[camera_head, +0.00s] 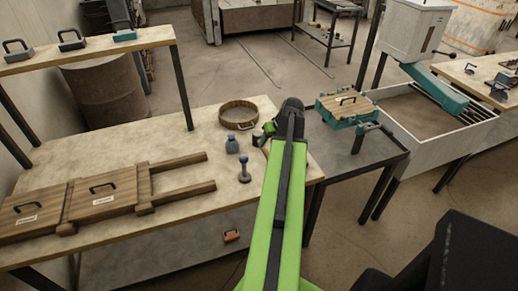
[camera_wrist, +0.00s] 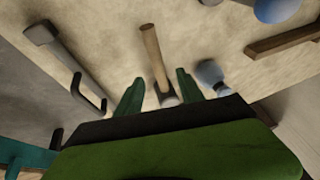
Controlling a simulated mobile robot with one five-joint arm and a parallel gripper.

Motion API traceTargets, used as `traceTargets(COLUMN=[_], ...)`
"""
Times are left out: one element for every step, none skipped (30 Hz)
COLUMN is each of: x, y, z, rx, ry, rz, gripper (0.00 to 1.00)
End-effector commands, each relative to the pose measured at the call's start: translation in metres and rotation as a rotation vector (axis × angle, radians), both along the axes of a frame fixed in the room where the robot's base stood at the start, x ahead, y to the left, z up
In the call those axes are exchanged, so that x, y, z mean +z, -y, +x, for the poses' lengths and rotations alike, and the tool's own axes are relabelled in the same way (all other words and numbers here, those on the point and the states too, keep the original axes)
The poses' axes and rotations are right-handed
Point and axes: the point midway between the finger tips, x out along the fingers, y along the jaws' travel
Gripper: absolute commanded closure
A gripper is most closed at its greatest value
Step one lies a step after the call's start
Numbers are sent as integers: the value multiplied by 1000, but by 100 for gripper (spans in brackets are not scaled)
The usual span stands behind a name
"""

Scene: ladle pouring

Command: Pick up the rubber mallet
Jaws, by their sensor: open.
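In the wrist view, a tool with a round wooden handle (camera_wrist: 153,55) and a small grey head (camera_wrist: 169,100) lies on the pale bench top; I take it for the rubber mallet. My gripper (camera_wrist: 158,77) is open, with one green finger on each side of the tool near its head. Whether either finger touches it I cannot tell. The lower part of the head is hidden by my gripper's dark body. In the head view, my gripper (camera_head: 266,134) is over the right part of the bench, and my arm hides the mallet there.
A blue-grey bottle (camera_head: 232,145), a blue-topped stamp-like tool (camera_head: 243,170) and a round wooden sieve (camera_head: 238,115) stand close by on the bench (camera_head: 180,155). Wooden flasks (camera_head: 100,192) lie to the left. A lower grey table (camera_head: 350,150) holds a boxed wooden mould (camera_head: 347,104).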

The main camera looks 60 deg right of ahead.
Motion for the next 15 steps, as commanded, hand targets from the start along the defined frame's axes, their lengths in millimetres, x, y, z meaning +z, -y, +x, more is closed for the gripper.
traceTargets(x=[-18, -20, -22, -22, -21, -20, -19, -20, -22, -25, -29, -35, -40, -46, -53], y=[1, 2, 2, 2, 2, 2, 2, 2, 2, 3, 3, 4, 4, 5, 5], z=[5, 6, 8, 8, 9, 9, 9, 9, 9, 10, 11, 12, 13, 15, 17], rx=[1, 1, 1, 1, 1, 0, 0, 0, 0, 0, 0, 0, 0, 0, 0], ry=[0, 0, 0, 0, 0, -1, -1, -1, -1, -1, -1, -1, -1, -1, -1], rz=[0, 0, 0, 0, 0, -1, -1, -1, -1, -1, -1, -1, -1, -1, -1], gripper=[55, 55, 55, 55, 55, 55, 55, 55, 55, 55, 55, 55, 55, 55, 55])
